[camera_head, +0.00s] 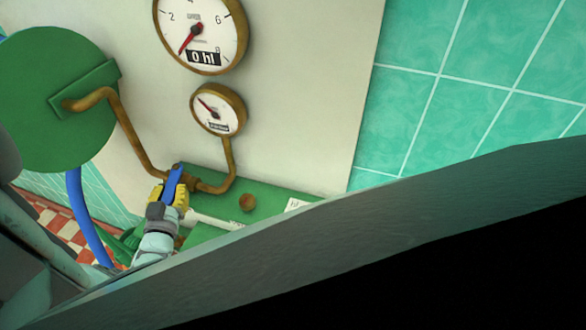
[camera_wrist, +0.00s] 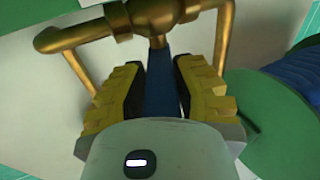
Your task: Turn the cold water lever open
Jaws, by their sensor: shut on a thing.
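The blue lever (camera_head: 174,180) sits on a brass pipe valve below the small gauge in the head view. In the wrist view the blue lever (camera_wrist: 161,85) stands between the two yellow and black finger pads, with its upper end at the brass valve (camera_wrist: 157,38). My gripper (camera_head: 170,193) is shut on the lever. In the wrist view my gripper (camera_wrist: 160,90) has one finger on each side of it. The lever's lower part is hidden behind the gripper body. No label telling cold from hot is legible.
A brass pipe (camera_head: 130,130) runs from a green round tank (camera_head: 55,95) to the valve. A small gauge (camera_head: 218,110) and a large gauge (camera_head: 201,32) are on the pale panel above. A blue hose (camera_head: 85,220) hangs left.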

